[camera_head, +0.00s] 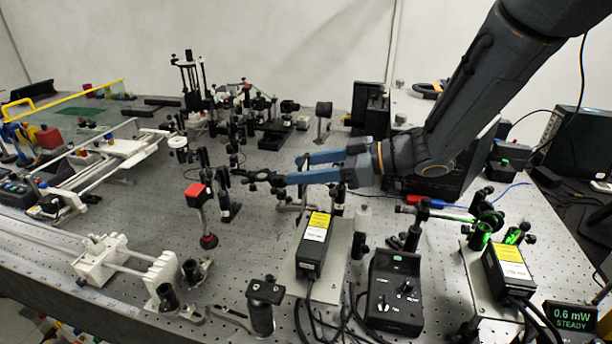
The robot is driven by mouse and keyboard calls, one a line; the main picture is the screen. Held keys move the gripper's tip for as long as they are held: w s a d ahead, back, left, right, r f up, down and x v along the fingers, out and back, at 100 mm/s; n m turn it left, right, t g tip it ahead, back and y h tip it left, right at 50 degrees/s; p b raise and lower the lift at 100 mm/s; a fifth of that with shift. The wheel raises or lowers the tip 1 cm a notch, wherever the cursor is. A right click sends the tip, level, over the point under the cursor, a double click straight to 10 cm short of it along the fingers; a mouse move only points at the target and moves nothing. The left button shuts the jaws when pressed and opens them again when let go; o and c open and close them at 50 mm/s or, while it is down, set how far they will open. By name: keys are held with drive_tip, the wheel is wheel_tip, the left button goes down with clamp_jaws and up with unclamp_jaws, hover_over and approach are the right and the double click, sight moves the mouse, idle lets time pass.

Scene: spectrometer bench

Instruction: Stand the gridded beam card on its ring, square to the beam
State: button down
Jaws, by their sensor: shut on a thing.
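My gripper (291,171), with blue fingers, reaches in from the right above the middle of the bench. It is shut on a small dark item (257,177) that sticks out to the left of the fingertips. I cannot make out a grid on it, so I cannot tell whether it is the beam card. The ring for the card cannot be told apart among the dark mounts below and left of the gripper.
A red-topped post (197,197) stands left of the gripper. Yellow-labelled boxes (316,240) (509,268) and a black control box (394,292) stand in front. Dark optic mounts crowd the back. A display (570,316) reads 0.6 mW STEADY. Bare perforated bench (130,215) shows at left.

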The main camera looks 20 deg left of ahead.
drive_tip(key=shift+f, duration=0.95)
drive_tip(key=c, duration=1.1)
unclamp_jaws()
drive_tip(key=shift+f, duration=0.15)
drive_tip(key=shift+r, duration=0.2)
drive_tip(key=b+v, duration=0.2)
drive_tip(key=v, duration=1)
drive_tip(key=shift+r, duration=0.1)
